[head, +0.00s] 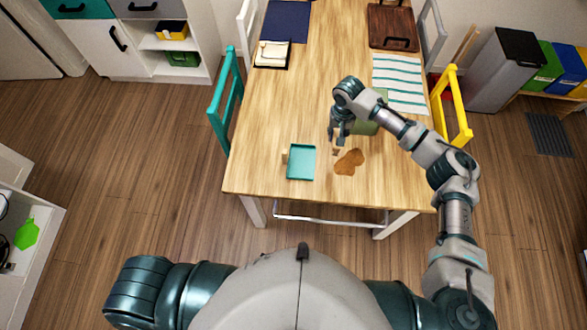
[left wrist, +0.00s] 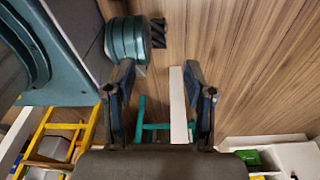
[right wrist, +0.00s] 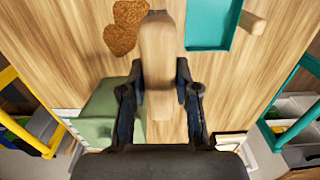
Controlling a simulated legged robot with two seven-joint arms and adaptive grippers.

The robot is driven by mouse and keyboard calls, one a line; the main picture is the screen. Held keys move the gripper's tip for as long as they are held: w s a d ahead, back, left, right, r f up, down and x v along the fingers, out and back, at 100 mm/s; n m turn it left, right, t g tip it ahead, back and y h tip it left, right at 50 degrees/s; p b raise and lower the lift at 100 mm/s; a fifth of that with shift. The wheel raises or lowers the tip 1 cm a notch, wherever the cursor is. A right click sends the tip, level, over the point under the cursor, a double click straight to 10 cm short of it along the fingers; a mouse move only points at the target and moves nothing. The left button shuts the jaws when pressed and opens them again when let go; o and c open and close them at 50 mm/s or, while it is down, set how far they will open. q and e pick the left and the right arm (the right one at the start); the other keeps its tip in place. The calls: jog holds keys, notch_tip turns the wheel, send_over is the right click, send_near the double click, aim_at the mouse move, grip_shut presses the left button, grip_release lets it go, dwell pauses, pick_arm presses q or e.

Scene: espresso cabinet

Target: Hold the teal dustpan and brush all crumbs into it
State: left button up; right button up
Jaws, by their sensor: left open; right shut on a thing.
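The teal dustpan (head: 301,162) lies flat near the table's front edge; its pale wooden handle points left in the head view. It also shows in the right wrist view (right wrist: 212,28). Brown crumbs (head: 349,161) lie in patches just right of it, also in the right wrist view (right wrist: 124,28). My right gripper (head: 339,136) is above the table behind the crumbs, shut on the wooden-handled brush (right wrist: 158,45). The brush's bristles are hardly visible. My left gripper (left wrist: 159,72) is open and empty, away from the dustpan, with floor beyond it.
A green box-like object (right wrist: 98,120) stands on the table beside my right gripper, partly hidden by my arm in the head view. A striped cloth (head: 400,82), a wooden tray (head: 390,25) and a notebook (head: 272,54) lie farther back. Teal (head: 225,100) and yellow (head: 458,105) chairs flank the table.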

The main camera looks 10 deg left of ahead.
pick_arm(q)
jog(key=w+d+r+n+t+h, duration=0.1)
jog(key=w+d+r+n+t, duration=0.4)
jog(key=w, duration=0.4)
jog(key=w+a+r+n+t+y, duration=0.3)
jog(key=w+r+n, duration=0.85)
jog(key=r, duration=0.35)
jog(key=w+a+r+n+t+y, duration=0.2)
jog(key=w+a+r+n+t, duration=0.1)
jog(key=w+r+n, duration=1.05)
jog(key=n+h, duration=0.4)
jog(key=n, duration=0.4)
send_near(284, 157)
jog(key=shift+t, duration=0.3)
jog(key=x, duration=1)
jog(key=shift+f, duration=0.25)
jog(key=shift+w+a+f, duration=0.1)
jog(key=shift+w+f, duration=0.15)
jog(key=shift+w, duration=0.45)
